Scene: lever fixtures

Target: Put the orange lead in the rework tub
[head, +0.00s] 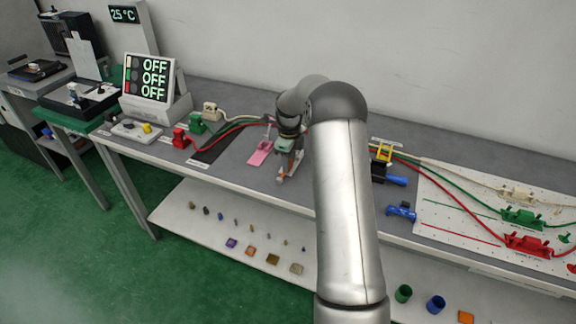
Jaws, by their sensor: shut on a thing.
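My gripper (287,170) points down over the grey bench, just right of the pink stand. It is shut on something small. A bit of orange shows at its fingertips, which fits the orange lead (280,180), but most of it is hidden or too small to make out. I cannot tell whether it touches the bench top. I cannot pick out the rework tub for certain; a green cup (403,293) and a blue cup (436,304) stand on the lower shelf at the right.
The pink stand (260,152) is close left of my gripper. Red (181,138) and green (197,123) fixtures with cables stand further left. A yellow frame (384,151), blue-handled black fixture (390,175) and white board (455,215) are at the right. My arm hides the bench middle.

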